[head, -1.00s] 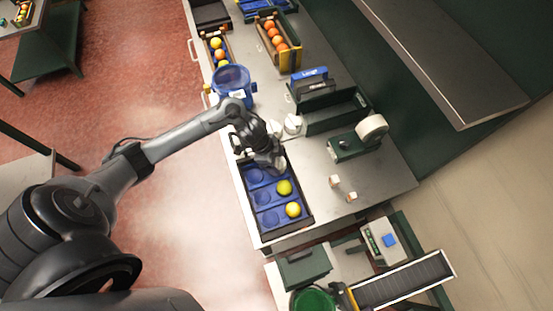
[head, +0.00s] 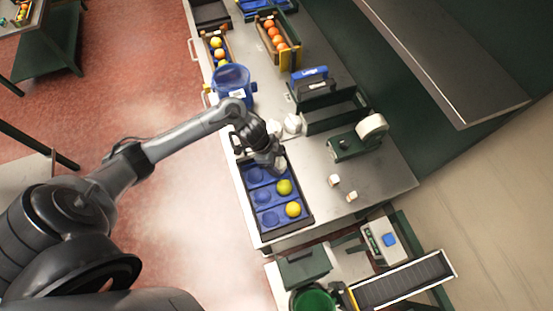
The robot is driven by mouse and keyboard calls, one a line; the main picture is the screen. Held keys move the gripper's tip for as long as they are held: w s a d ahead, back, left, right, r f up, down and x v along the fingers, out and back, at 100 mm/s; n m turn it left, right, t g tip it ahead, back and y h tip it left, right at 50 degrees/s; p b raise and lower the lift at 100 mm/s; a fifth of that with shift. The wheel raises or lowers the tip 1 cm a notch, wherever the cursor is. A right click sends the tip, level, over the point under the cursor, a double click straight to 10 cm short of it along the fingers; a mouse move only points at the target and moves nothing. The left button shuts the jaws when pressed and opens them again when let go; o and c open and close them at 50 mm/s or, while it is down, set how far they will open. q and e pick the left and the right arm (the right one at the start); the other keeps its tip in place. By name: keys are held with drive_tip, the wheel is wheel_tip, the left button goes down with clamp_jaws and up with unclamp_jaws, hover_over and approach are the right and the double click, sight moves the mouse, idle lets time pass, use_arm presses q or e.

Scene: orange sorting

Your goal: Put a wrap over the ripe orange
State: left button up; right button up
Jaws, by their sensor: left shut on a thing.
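The blue tray (head: 266,219) with round compartments lies on the steel bench. Two yellow-green fruits, one upper (head: 284,187) and one lower (head: 293,209), sit in its right column. My left gripper (head: 274,167) is low over the tray's far end, shut on a small white piece that looks like a wrap (head: 281,166). The gripper hides the compartment beneath it, so I cannot tell whether the ripe orange is there. White round things (head: 292,123), perhaps more wraps, stand just beyond the gripper. My right gripper is out of view.
A blue bin (head: 231,79) and crates of oranges (head: 295,59) stand farther back. A tape dispenser (head: 345,147) and two small pale pieces (head: 334,180) are right of the tray. A scale (head: 382,242) and dark conveyor (head: 405,281) are at lower right.

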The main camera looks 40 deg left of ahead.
use_arm(q)
drive_tip(key=shift+f, duration=0.4)
drive_tip(key=o, duration=1)
drive_tip(key=shift+o, duration=0.2)
drive_tip(key=shift+r, duration=0.1)
drive_tip(key=shift+r+p, duration=0.8)
drive_tip(key=shift+r, duration=0.05)
drive_tip(key=shift+r+p, duration=3.1)
drive_tip(key=shift+p, duration=0.4)
